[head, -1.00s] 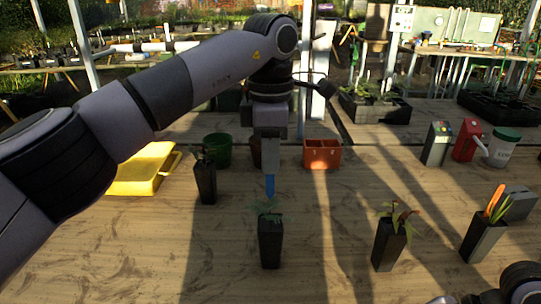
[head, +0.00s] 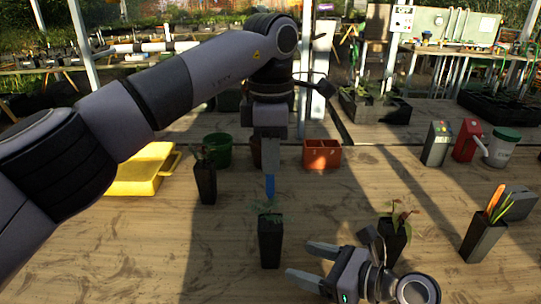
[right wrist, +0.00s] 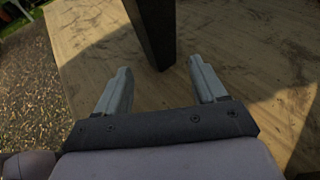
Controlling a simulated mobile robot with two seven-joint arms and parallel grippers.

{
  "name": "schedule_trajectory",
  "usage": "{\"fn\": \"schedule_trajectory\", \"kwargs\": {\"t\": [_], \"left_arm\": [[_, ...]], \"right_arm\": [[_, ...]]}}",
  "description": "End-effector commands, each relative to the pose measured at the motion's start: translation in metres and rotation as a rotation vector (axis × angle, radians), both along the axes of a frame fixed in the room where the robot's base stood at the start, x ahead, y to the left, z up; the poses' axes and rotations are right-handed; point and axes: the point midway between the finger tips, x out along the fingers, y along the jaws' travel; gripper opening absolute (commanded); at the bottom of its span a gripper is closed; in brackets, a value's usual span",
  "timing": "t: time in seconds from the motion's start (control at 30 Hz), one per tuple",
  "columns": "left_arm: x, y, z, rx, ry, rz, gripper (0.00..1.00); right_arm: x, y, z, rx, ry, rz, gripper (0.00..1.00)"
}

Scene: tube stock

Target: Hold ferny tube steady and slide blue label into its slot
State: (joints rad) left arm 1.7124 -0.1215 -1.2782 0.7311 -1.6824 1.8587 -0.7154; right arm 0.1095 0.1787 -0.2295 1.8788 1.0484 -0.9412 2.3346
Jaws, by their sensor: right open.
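The ferny tube (head: 270,246), a black square tube with fine green fronds, stands upright on the table in the middle of the head view. My left gripper (head: 269,172) is shut on the blue label (head: 270,187), which points down just above the fronds. Its lower end is near the foliage, and I cannot tell if it touches. The slot is hidden by the fronds. My right gripper (head: 298,259) is open, low, to the right of the ferny tube. In the right wrist view a dark tube (right wrist: 154,35) stands beyond and between the open fingers.
Other planted tubes stand at left (head: 205,184) and right (head: 396,236), the latter partly behind my right arm. A tube with an orange label (head: 482,238) stands far right.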

Motion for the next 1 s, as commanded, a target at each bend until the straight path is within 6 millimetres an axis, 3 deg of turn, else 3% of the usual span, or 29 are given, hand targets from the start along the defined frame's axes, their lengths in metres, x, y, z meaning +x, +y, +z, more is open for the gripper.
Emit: {"fn": "schedule_trajectory", "kwargs": {"t": [0.5,1.0], "left_arm": [[0.0,0.0,0.0,0.0,0.0,0.0,0.0],[0.0,0.0,0.0,0.0,0.0,0.0,0.0]], "right_arm": [[0.038,0.056,-0.02,-0.001,-0.002,0.003,0.7],[0.044,0.066,-0.024,-0.003,-0.002,0.003,0.7]]}}
